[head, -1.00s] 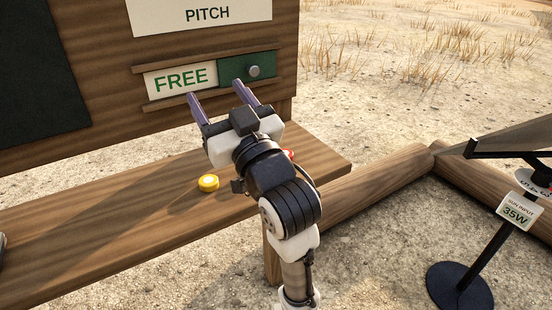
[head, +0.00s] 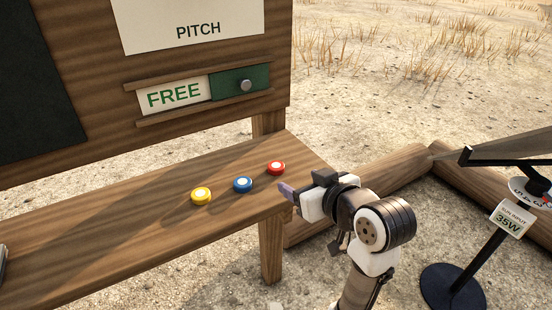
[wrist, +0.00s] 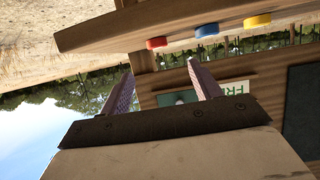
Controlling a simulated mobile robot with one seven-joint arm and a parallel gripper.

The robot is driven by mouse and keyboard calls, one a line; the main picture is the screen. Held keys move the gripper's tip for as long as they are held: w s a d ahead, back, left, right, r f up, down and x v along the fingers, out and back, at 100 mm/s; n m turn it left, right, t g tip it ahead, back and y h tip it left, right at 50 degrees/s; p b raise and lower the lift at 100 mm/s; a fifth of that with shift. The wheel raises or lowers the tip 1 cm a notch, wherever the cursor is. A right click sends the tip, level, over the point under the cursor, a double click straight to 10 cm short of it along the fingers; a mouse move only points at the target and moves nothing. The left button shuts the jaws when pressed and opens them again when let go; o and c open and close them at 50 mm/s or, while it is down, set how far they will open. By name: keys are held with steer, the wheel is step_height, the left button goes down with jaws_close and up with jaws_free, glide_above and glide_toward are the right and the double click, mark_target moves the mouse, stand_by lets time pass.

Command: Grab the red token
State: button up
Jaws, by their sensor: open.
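The red token (head: 276,168) is a round disc with a white centre, lying on the wooden shelf (head: 120,235) near its right end. It also shows in the wrist view (wrist: 157,43), where the picture is upside down. A blue token (head: 243,184) and a yellow token (head: 201,196) lie to its left in a row. My gripper (head: 287,194) is just right of and nearer than the red token, at the shelf's right end, apart from it. In the wrist view its two fingers (wrist: 162,85) stand wide apart with nothing between them.
A wooden board with a PITCH sign (head: 195,25) and a FREE slider with a green cover (head: 240,83) stands behind the shelf. Logs (head: 375,180) lie on the ground to the right. A black stand (head: 470,265) with a 35W label stands at the far right.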

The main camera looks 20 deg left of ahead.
mark_target(278, 168)
steer(key=x, duration=0.5)
steer(key=shift+w+a+f, duration=0.1)
steer(key=shift+w+a, duration=0.1)
steer(key=shift+w+p+x, duration=0.2)
steer(key=shift+p+x, duration=0.15)
steer(key=shift+x, duration=2.35)
steer(key=shift+d, duration=0.15)
steer(key=c, duration=1.1)
steer(key=shift+o, duration=0.2)
